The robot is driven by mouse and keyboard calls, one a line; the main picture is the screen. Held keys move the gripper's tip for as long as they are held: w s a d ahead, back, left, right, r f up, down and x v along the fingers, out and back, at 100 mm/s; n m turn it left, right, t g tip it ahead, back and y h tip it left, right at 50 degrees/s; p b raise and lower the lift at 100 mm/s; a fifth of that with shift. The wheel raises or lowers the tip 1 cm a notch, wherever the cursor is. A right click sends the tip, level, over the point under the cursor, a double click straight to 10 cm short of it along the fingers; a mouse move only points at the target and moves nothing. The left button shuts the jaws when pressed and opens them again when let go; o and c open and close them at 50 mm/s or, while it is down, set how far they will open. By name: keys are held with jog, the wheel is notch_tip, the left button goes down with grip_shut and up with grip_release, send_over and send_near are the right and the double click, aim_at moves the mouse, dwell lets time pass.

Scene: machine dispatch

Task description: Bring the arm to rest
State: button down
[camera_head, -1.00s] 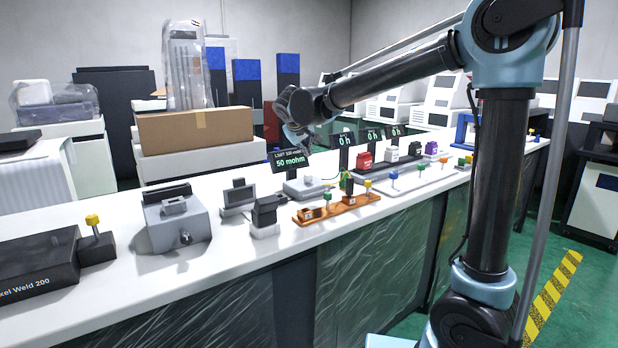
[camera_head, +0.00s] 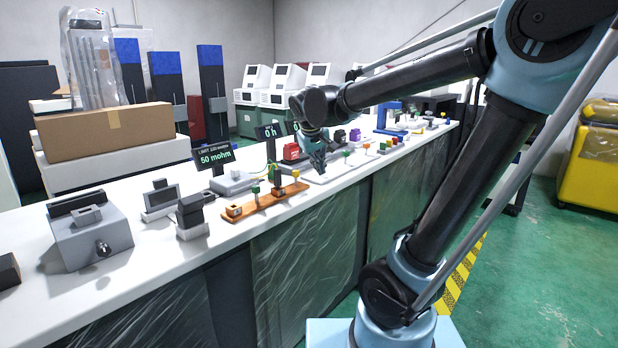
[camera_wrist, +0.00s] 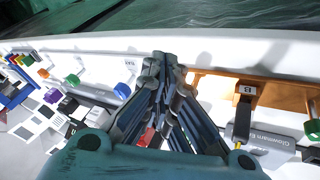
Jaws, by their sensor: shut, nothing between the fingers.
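My gripper (camera_head: 318,166) hangs from the raised arm above the far half of the white bench (camera_head: 225,222). Its fingers are together and hold nothing. In the wrist view the closed fingers (camera_wrist: 165,65) point toward the bench's front edge. The arm reaches from the right side of the head view across to the bench. The orange wooden rack (camera_head: 262,203) lies to the left of the gripper in the head view, apart from it. The rack also shows in the wrist view (camera_wrist: 275,90), to the right of the fingers.
A display reading 50 mohm (camera_head: 215,157), a small screen (camera_head: 161,198) and a grey machine (camera_head: 90,232) stand further left.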

jog(key=s+d+f+m+g, duration=0.2)
jog(key=s+d+f, duration=0.5)
jog(key=s+d, duration=0.45)
jog(key=s+d+f+m, duration=0.1)
jog(key=s+d+f, duration=0.1)
jog(key=s+f, duration=0.3)
jog(key=s+d+f+m+g+y, duration=0.1)
jog(key=s+d+f+m, duration=0.1)
jog(key=s+f, duration=0.3)
jog(key=s, duration=0.2)
jog(key=shift+s+d+f+g+y, duration=0.2)
jog(key=shift+s+d+g+y, duration=0.1)
jog(key=shift+d, duration=0.05)
jog(key=shift+w+f, duration=0.2)
jog(key=shift+w, duration=0.3)
dwell(0.4)
